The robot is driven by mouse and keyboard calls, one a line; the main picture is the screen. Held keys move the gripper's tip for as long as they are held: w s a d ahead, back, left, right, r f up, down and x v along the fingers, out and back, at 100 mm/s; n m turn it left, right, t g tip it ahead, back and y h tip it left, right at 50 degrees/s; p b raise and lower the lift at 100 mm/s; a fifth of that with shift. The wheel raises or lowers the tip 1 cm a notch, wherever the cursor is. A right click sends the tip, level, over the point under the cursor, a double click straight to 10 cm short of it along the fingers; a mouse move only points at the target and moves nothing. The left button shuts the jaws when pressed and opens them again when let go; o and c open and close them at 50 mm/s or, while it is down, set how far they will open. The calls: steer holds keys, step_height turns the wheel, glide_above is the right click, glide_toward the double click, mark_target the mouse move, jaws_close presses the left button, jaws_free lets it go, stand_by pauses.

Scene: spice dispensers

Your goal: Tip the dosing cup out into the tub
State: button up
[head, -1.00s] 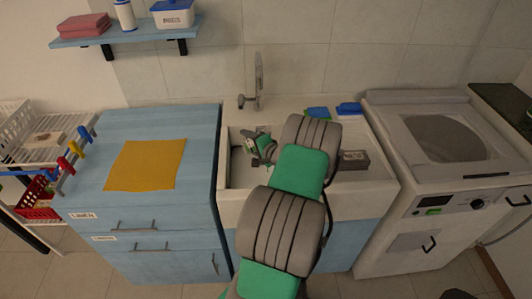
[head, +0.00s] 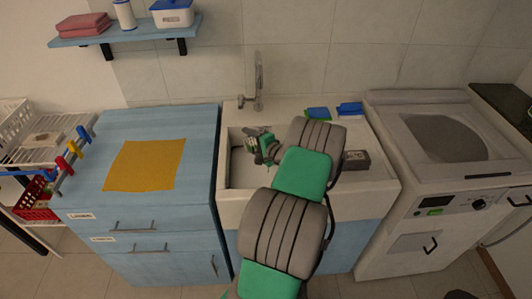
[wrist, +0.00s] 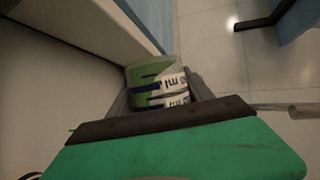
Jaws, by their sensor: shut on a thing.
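My gripper (head: 264,147) is over the white sink basin (head: 243,176), the only open tub I can make out. In the wrist view my gripper (wrist: 158,92) is shut on a small cup (wrist: 155,78) with green and white sides, dark bands and printed lettering. A grey finger lies on each side of the cup. In the head view the cup is small and partly hidden by the gripper, so its exact tilt and contents cannot be told.
A tap (head: 258,85) stands behind the basin. Blue and green items (head: 333,111) and a grey box (head: 355,160) are to the right of my arm. A blue cabinet with a yellow cloth (head: 145,165) is left, a washing machine (head: 430,190) right.

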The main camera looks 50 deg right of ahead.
steer(key=shift+s+d+r+m+t+b, duration=0.15)
steer(key=shift+r+m+t+b, duration=0.1)
steer(key=shift+m+t+b, duration=0.2)
stand_by(0.6)
